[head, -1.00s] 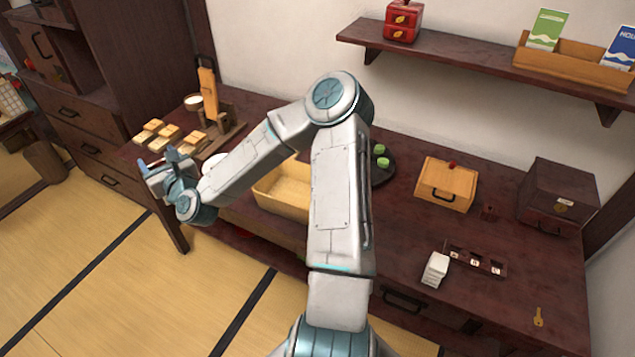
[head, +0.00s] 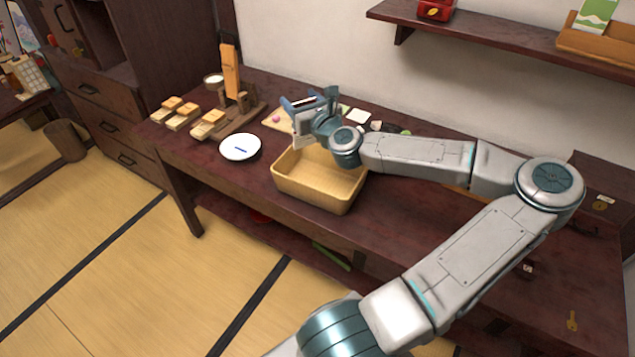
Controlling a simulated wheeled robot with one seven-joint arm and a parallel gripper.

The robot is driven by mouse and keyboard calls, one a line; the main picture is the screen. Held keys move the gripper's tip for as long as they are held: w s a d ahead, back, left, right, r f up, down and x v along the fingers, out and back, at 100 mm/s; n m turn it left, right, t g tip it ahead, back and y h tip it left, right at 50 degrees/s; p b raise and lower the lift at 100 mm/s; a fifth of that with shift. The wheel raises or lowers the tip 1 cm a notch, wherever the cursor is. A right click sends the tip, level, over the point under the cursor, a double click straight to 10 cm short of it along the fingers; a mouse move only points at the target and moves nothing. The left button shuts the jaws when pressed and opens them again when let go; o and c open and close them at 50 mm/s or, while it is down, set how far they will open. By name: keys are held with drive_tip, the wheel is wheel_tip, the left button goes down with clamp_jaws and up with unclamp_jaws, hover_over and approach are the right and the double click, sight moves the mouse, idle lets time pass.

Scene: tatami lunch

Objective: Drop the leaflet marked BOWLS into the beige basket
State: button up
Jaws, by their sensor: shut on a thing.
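The beige basket (head: 318,192) stands on the dark table near its front edge, open at the top, and its visible floor looks empty. My gripper (head: 308,104) is over the basket's back edge. It is shut on a thin piece, mostly hidden by the gripper itself.
A white plate (head: 240,147) with a blue mark lies left of the basket. Wooden blocks (head: 208,124) and a wooden stand (head: 238,115) are further left. A wooden holder (head: 592,45) with a green leaflet (head: 596,14) is on the wall shelf. My arm hides much of the table's right side.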

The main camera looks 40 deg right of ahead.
drive_tip(key=s+d+f+b, duration=0.2)
drive_tip(key=f+b, duration=0.3)
drive_tip(key=b, duration=0.1)
drive_tip(key=s+d+f+b, duration=0.2)
drive_tip(key=f+b, duration=0.3)
drive_tip(key=f, duration=0.1)
drive_tip(key=shift+s+f+b, duration=0.15)
drive_tip(key=shift+s+b, duration=0.1)
drive_tip(key=shift+b, duration=0.1)
drive_tip(key=o, duration=1.3)
drive_tip(key=shift+c, duration=0.2)
drive_tip(key=shift+s, duration=0.1)
